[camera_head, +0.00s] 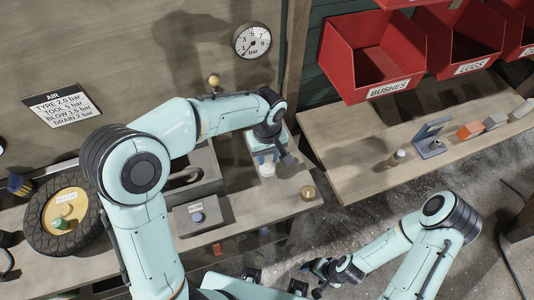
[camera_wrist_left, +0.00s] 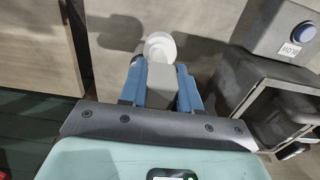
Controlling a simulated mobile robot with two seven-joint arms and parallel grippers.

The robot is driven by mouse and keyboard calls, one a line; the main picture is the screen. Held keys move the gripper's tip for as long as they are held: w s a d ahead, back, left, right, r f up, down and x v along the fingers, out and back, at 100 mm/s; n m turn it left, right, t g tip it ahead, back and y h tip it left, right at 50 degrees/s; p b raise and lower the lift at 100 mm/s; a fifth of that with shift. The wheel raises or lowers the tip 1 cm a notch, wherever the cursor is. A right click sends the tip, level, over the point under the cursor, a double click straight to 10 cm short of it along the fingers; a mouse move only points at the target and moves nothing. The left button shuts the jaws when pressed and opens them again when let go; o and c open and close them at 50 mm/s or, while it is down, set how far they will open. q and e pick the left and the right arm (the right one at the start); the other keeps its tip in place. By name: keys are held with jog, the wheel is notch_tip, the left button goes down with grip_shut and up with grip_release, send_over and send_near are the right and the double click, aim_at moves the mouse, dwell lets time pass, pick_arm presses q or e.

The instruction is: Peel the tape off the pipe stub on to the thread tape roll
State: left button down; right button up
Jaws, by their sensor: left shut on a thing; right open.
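My left gripper (camera_head: 266,158) points down over the bench and is shut on a white round thing (camera_wrist_left: 160,44), which looks like the thread tape roll. It shows at the fingertips in the left wrist view, and its white side (camera_head: 267,171) shows below the gripper in the head view. The fingers hide part of it. A small brass-coloured cylinder (camera_head: 308,193) stands on the bench to the right of this gripper. I cannot tell whether it is the pipe stub, and I see no loose tape. My right gripper (camera_head: 320,268) is open, low in front of the bench.
Red bins (camera_head: 375,75) hang above a right-hand shelf (camera_head: 350,175), which holds a short brown cylinder (camera_head: 397,158) and a blue-grey stand (camera_head: 428,147). Open floor lies between.

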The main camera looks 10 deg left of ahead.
pick_arm(q)
jog(key=shift+s, duration=0.1)
pick_arm(e)
jog(key=shift+s+f, duration=0.1)
jog(key=shift+f, duration=0.05)
pick_arm(q)
jog(key=shift+s+f+b, duration=0.1)
jog(key=shift+s+b, duration=0.25)
jog(key=shift+s+a+b, duration=0.25)
jog(key=shift+s+b, duration=0.35)
jog(key=shift+s, duration=0.7)
pick_arm(e)
jog(key=shift+s+f, duration=0.35)
jog(key=shift+f, duration=0.2)
jog(key=shift+s+f, duration=0.35)
jog(key=shift+f, duration=0.2)
